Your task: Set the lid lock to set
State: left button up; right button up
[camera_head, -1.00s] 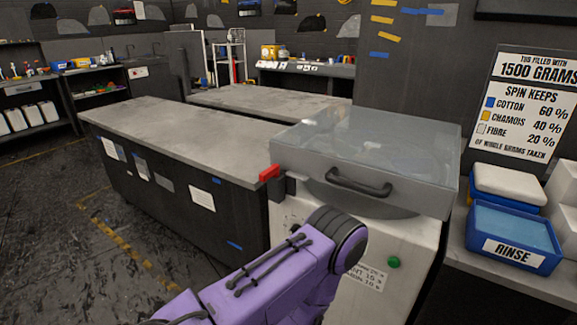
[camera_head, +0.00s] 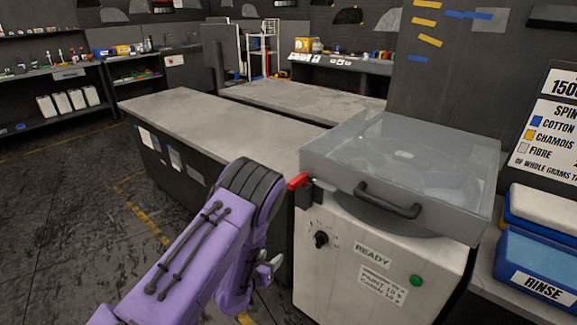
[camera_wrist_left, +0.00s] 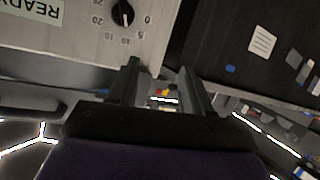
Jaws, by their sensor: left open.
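The lid lock (camera_head: 298,181) is a red lever at the left front corner of the spin machine (camera_head: 345,265). It sticks out to the left, beside the clear grey lid (camera_head: 400,160), which is down on the machine. My left gripper (camera_head: 268,268) is low, left of the machine's front and below the lock, partly hidden by its own purple arm. In the left wrist view its two fingers (camera_wrist_left: 160,68) are apart with nothing between them. The lock cannot be made out in that view. My right gripper is not in view.
The machine's front carries a black dial (camera_head: 321,240), a READY label (camera_head: 372,254) and a green button (camera_head: 416,281). The dial also shows in the left wrist view (camera_wrist_left: 122,13). A long workbench (camera_head: 205,125) stands behind left. A blue RINSE tub (camera_head: 540,262) stands right.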

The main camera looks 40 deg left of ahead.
aim_at(296, 179)
pick_arm(q)
jog(key=w+a+r+m+t+h+p, duration=0.1)
jog(key=w+a+r+m+t+h, duration=0.1)
jog(key=w+r, duration=0.5)
jog(key=w+a+r+m+t+h+p, duration=0.1)
jog(key=w+a+r+m+t+h, duration=0.15)
jog(key=r, duration=0.85)
jog(key=shift+y, duration=0.35)
jog(key=w, duration=0.3)
jog(key=w+d+p, duration=0.1)
jog(key=w, duration=0.2)
jog(key=w+p, duration=0.1)
jog(key=w, duration=0.2)
jog(key=shift+w+d+f, duration=0.15)
jog(key=shift+d+f, duration=0.1)
jog(key=shift+w+f, duration=0.1)
jog(key=shift+w, duration=0.25)
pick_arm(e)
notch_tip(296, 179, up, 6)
pick_arm(q)
grip_shut()
